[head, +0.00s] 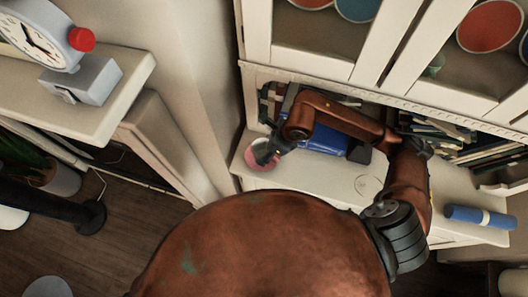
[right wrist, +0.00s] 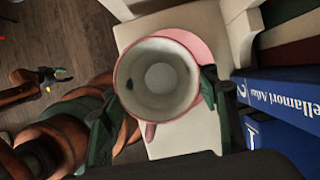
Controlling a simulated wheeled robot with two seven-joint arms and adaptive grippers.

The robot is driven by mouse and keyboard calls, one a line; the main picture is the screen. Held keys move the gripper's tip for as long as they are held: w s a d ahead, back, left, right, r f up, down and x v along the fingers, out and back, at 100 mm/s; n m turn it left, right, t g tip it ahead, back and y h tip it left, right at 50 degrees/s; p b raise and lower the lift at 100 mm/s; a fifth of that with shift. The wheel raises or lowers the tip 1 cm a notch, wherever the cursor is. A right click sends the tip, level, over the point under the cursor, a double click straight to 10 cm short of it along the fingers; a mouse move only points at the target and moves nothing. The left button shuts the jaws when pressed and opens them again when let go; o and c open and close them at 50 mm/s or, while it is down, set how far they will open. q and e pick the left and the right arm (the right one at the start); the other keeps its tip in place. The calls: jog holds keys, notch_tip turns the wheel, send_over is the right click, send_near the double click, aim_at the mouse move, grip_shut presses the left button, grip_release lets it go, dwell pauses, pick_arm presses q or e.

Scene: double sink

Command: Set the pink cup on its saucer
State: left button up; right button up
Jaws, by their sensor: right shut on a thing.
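The pink cup (right wrist: 158,78), pale inside, stands mouth toward the camera between the fingers of my right gripper (right wrist: 160,120) in the right wrist view. The gripper is shut on it. A pink curved rim, seemingly the saucer (right wrist: 200,42), shows behind the cup's upper right; I cannot tell whether they touch. In the head view, pink (head: 262,146) shows around my right gripper (head: 266,160) at the left end of the white ledge. The gripper partly hides the cup and saucer there. My left gripper (right wrist: 52,76) is small in the right wrist view, empty, fingers apart.
Blue books (right wrist: 285,100) stand close right of the cup. The white ledge (head: 320,180) has bare room and a faint round outline (head: 367,186). A blue roll (head: 480,216) lies at right. A clock (head: 40,35) stands on the left shelf.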

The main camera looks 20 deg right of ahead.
aim_at(266, 152)
jog(key=shift+w+d+f, duration=0.15)
jog(key=shift+w+f, duration=0.4)
jog(key=shift+f, duration=0.25)
jog(key=shift+w+f, duration=0.2)
jog(key=shift+f, duration=1.5)
jog(key=shift+f, duration=0.1)
jog(key=shift+f+b, duration=0.15)
jog(key=shift+b, duration=0.15)
jog(key=o, duration=1.3)
